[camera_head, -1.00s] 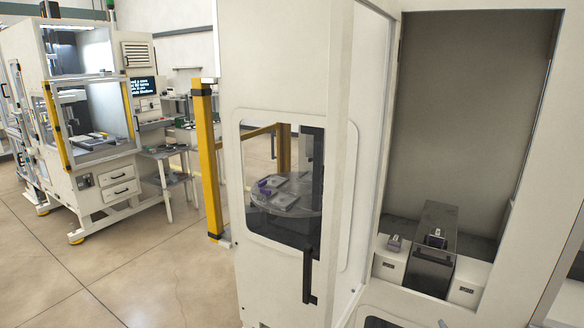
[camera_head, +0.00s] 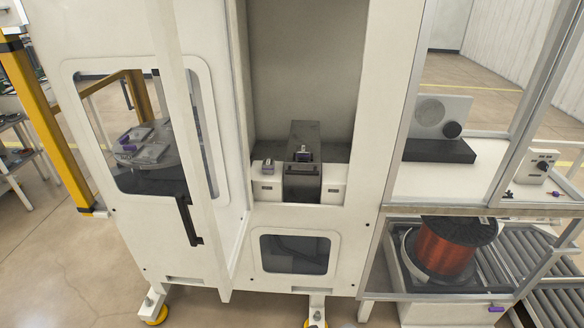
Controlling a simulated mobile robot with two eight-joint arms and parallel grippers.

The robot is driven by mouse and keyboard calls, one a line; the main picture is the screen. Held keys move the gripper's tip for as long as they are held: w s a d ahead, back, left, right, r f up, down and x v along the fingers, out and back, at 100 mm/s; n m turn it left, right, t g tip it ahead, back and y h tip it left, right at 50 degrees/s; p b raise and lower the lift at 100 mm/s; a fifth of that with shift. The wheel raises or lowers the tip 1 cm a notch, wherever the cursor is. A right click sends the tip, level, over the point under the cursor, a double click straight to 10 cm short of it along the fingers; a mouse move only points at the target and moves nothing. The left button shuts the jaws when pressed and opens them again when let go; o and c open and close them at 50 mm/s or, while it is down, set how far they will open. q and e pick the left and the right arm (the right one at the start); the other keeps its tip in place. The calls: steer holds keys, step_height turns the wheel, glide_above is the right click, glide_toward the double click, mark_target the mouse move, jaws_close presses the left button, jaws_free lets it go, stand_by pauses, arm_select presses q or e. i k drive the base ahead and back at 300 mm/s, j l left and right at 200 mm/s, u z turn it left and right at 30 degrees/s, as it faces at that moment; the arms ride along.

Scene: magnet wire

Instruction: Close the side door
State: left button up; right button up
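A white cabinet door panel (camera_head: 120,40) with a rounded window (camera_head: 150,178) stands at the left of the white machine in the head view. A black vertical handle (camera_head: 188,220) is on it, below and right of the window. A long white vertical edge (camera_head: 207,215) juts toward me beside the handle. The panel looks angled out from the machine front (camera_head: 385,90), but I cannot tell exactly how far it stands open. Through the window a round grey table with grey and purple parts shows. Neither of my grippers is in view.
A tall open bay (camera_head: 310,60) holds a dark block (camera_head: 304,165) between white blocks. A yellow post (camera_head: 45,120) stands at the left. At the right are a framed bench (camera_head: 440,185), a copper wire spool (camera_head: 445,248) and a roller conveyor (camera_head: 550,290). Floor shows at lower left.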

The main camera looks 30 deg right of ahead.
mark_target(161, 17)
steer(key=i+j, duration=0.1)
steer(key=j, duration=0.2)
steer(key=i+j, duration=0.1)
steer(key=j, duration=0.2)
steer(key=i+j, duration=0.15)
steer(key=i+j+z, duration=0.1)
steer(key=j+z, duration=0.7)
steer(key=z, duration=0.75)
